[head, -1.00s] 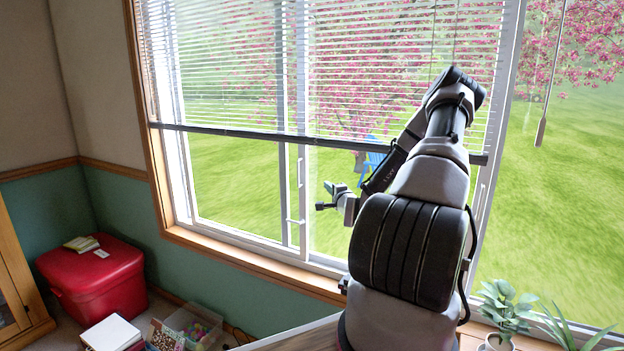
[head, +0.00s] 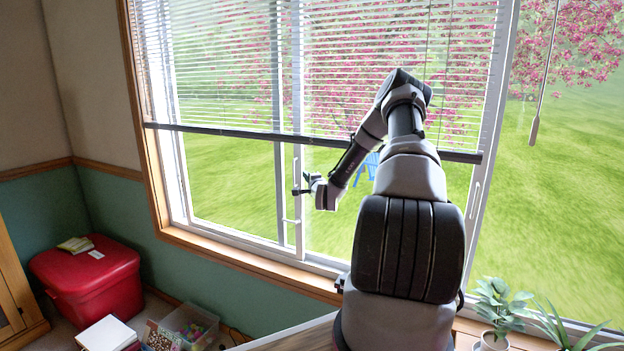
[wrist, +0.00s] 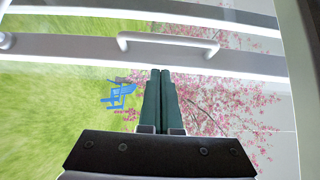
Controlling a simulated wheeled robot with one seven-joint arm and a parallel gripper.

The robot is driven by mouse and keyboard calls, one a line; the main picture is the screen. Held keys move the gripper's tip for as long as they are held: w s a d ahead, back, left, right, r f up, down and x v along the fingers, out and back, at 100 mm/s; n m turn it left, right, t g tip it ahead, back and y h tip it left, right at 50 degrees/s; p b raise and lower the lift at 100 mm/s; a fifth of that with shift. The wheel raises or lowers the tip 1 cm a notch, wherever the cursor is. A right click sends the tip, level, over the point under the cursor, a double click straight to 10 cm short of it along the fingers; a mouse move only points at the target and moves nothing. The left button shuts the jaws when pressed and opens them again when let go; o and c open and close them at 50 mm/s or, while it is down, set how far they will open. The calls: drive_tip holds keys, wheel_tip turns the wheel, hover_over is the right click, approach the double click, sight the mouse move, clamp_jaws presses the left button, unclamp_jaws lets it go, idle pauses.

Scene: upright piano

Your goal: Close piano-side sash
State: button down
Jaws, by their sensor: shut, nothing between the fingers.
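A sliding sash has a white vertical stile (head: 299,235) left of the window's middle. In the wrist view a white bar handle (wrist: 167,44) runs along the stile. My gripper (head: 297,191) is in front of this stile in the head view. In the wrist view the dark green fingers of my gripper (wrist: 160,72) are together and empty, their tips just short of the handle; I cannot tell whether they touch it. A second stile with a slim handle (head: 473,200) stands right of my arm. I cannot tell which sash is the piano-side one.
A half-lowered blind (head: 215,70) has its dark bottom rail above my gripper. Potted plants (head: 497,305) stand on the sill at the right. A red bin (head: 90,280) and a clear box (head: 190,325) are on the floor at the left.

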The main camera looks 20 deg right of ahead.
sight(278, 168)
drive_tip(key=shift+w, duration=0.1)
drive_tip(key=w+a, duration=0.4)
drive_tip(key=w, duration=0.1)
drive_tip(key=w+a, duration=0.2)
drive_tip(key=w, duration=0.1)
drive_tip(key=shift+w+a, duration=0.2)
drive_tip(key=shift+a, duration=0.2)
drive_tip(key=shift+w+a, duration=0.2)
drive_tip(key=shift+w, duration=0.05)
drive_tip(key=shift+a+r, duration=0.1)
drive_tip(key=shift+r, duration=0.05)
drive_tip(key=shift+w+a, duration=0.1)
